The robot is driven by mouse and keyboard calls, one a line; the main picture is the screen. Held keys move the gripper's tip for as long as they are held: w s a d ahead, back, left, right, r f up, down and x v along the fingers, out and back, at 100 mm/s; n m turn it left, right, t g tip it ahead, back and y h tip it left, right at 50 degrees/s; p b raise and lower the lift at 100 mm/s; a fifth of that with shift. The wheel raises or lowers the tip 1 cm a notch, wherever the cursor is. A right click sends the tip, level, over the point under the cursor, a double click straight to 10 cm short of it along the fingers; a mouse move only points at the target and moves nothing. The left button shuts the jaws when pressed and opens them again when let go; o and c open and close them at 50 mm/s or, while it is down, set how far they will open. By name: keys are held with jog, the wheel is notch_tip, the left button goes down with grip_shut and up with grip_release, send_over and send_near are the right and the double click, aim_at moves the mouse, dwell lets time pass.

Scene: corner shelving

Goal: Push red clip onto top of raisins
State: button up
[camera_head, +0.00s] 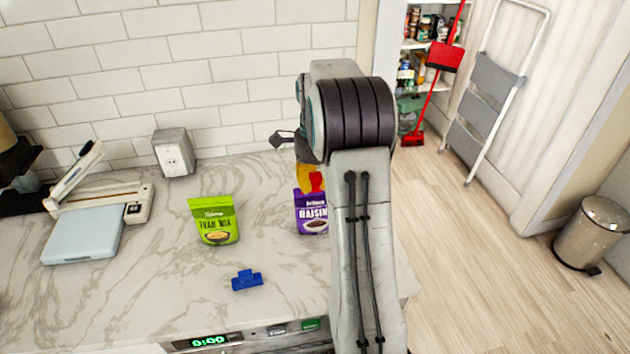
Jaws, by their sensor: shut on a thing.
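The purple raisins bag (309,214) stands upright on the marble counter, its right side hidden behind my arm. The red clip (316,181) is at the bag's top edge, partly covered. My gripper (308,174) points down above the bag, mostly hidden by my arm, and is shut on the red clip. A yellow part shows around the clip; I cannot tell how far the clip sits over the bag's edge.
A green trail mix bag (214,221) stands left of the raisins. A blue clip (247,280) lies in front of it. A white-and-blue sealer-like device (85,233) is at the left. The counter between the bags is clear.

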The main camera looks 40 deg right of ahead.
jog(key=shift+f, duration=0.45)
jog(key=o, duration=0.9)
jog(key=shift+r, duration=0.1)
jog(key=r, duration=1.2)
jog(key=shift+s+a, duration=0.1)
jog(key=shift+s, duration=0.1)
